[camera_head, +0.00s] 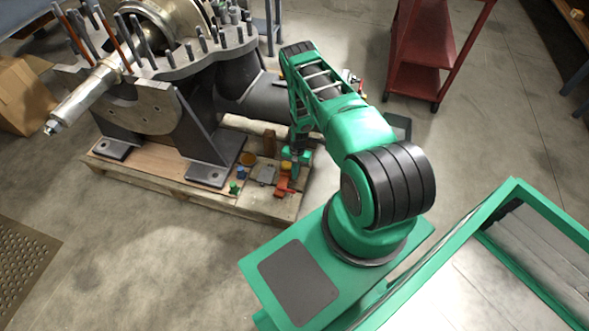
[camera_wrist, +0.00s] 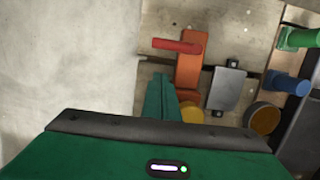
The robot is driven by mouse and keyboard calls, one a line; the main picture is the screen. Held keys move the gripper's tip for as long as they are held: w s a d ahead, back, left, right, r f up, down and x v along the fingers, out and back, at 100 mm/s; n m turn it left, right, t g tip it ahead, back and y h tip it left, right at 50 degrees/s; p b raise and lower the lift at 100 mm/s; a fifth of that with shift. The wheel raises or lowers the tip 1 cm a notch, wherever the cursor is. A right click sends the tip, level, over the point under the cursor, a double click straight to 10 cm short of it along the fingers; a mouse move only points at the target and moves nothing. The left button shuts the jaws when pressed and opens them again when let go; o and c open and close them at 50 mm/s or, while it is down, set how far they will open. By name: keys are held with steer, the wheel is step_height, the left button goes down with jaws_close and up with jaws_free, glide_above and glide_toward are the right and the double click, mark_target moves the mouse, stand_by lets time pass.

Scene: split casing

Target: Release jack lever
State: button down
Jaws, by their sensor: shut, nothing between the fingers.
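The jack is an orange block (camera_wrist: 188,72) with a red lever (camera_wrist: 175,45) that sticks out to the left across its upper end in the wrist view. In the head view the orange jack (camera_head: 284,183) sits near the front right corner of the wooden pallet. My gripper (camera_wrist: 160,84) is shut, its green fingers together and empty. In the wrist view its tips lie just left of the orange block and below the red lever, with a visible gap to the lever. In the head view my gripper (camera_head: 298,157) hangs just behind the jack.
The large metal casing (camera_head: 235,85) rises from the pallet (camera_head: 190,190). The floor in front of the pallet is clear.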

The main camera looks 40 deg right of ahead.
mark_target(287, 190)
steer(key=shift+s+a+f, duration=0.6)
steer(key=shift+a+f, duration=0.05)
steer(key=shift+a, duration=0.1)
steer(key=shift+s+a+f, duration=0.55)
steer(key=shift+a+f, duration=0.1)
steer(key=shift+a, duration=0.1)
